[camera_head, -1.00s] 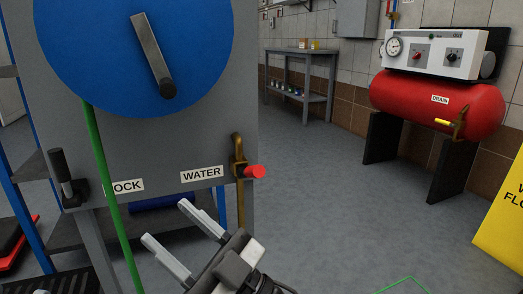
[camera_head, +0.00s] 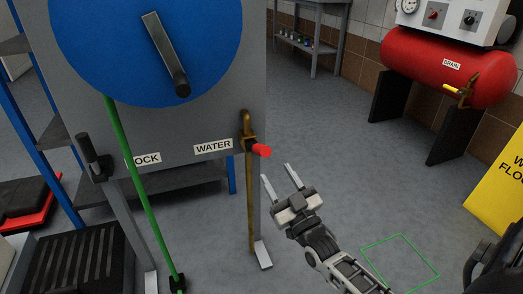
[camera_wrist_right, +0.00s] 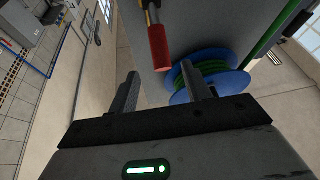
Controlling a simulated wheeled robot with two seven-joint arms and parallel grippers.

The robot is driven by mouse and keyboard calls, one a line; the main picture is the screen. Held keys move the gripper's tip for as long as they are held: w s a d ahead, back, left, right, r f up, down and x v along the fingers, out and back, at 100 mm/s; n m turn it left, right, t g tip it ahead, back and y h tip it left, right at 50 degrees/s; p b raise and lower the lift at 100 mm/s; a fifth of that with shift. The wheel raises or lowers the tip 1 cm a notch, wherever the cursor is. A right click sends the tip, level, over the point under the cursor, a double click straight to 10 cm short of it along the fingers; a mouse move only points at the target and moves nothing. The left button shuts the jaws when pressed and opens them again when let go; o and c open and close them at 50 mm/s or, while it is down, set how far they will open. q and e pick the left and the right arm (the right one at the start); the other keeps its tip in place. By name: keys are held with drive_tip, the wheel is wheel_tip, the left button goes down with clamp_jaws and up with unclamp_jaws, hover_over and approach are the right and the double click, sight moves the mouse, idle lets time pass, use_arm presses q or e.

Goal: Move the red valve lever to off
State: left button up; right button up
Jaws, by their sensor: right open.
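The red valve lever (camera_head: 262,150) sticks out to the right from a brass valve (camera_head: 247,128) at the lower right edge of the grey panel, beside the WATER label (camera_head: 213,146). My right gripper (camera_head: 278,174) is open and empty, below and slightly right of the lever and apart from it. In the right wrist view the red lever (camera_wrist_right: 159,47) shows above the two spread fingers (camera_wrist_right: 160,90), roughly between them. My left gripper is not in view.
A brass pipe (camera_head: 250,200) runs down from the valve beside a panel leg. A green hose (camera_head: 135,190) crosses the panel's front. A black handle (camera_head: 92,155) sits at left. A red tank (camera_head: 440,70) stands at right; floor between is clear.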

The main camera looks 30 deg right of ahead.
sight(262, 149)
drive_tip(key=b+x, duration=0.1)
drive_tip(key=x, duration=0.7)
drive_tip(key=shift+w+r, duration=0.3)
drive_tip(key=shift+w, duration=0.3)
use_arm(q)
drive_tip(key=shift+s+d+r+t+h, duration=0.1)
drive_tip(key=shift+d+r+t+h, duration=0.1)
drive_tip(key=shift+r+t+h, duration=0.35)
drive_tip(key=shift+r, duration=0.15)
use_arm(e)
clamp_jaws()
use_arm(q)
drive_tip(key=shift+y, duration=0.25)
